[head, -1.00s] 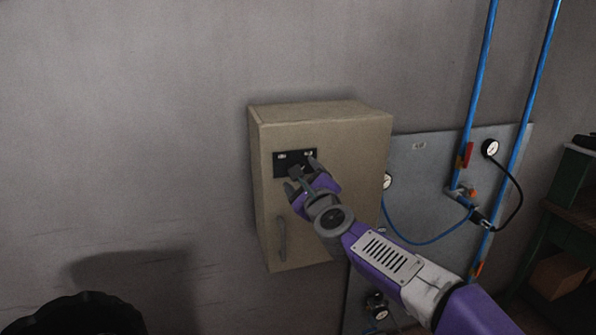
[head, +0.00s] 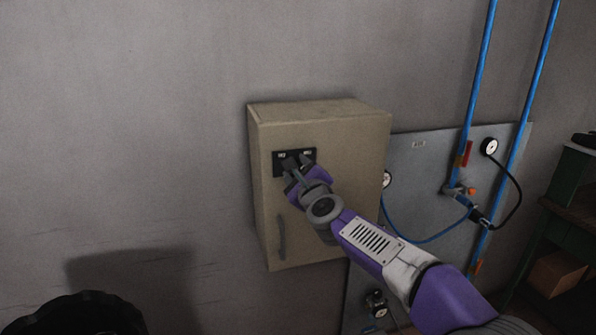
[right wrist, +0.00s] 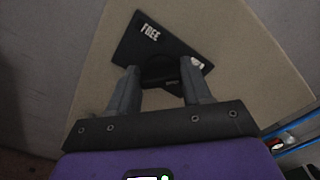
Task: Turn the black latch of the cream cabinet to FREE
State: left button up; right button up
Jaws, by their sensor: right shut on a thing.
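The cream cabinet (head: 340,150) hangs on the grey wall. A black plate (head: 279,168) with two white labels is on its door. In the right wrist view the plate (right wrist: 128,50) reads FREE at its left end; the other label is partly hidden. The black latch (right wrist: 160,70) is on the plate, between the fingers of my right gripper (right wrist: 160,85). In the head view my right gripper (head: 298,168) is at the plate, shut on the latch and covering most of it. Which way the latch points is hard to tell. My left gripper is out of view.
A grey vertical handle (head: 282,238) is lower on the cabinet door. A grey panel (head: 425,165) with gauges, blue pipes (head: 480,70) and a hose is right of the cabinet. A black round bin (head: 85,312) stands at lower left. The wall left of the cabinet is clear.

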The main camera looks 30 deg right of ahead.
jog(key=shift+n, duration=0.4)
jog(key=n+p, duration=0.1)
jog(key=n, duration=0.4)
jog(key=n+p, duration=0.2)
jog(key=n, duration=0.4)
jog(key=n+p, duration=0.1)
jog(key=n, duration=0.5)
jog(key=shift+f+p, duration=0.4)
jog(key=shift+n, duration=0.3)
jog(key=o, duration=1.1)
jog(key=shift+c, duration=0.2)
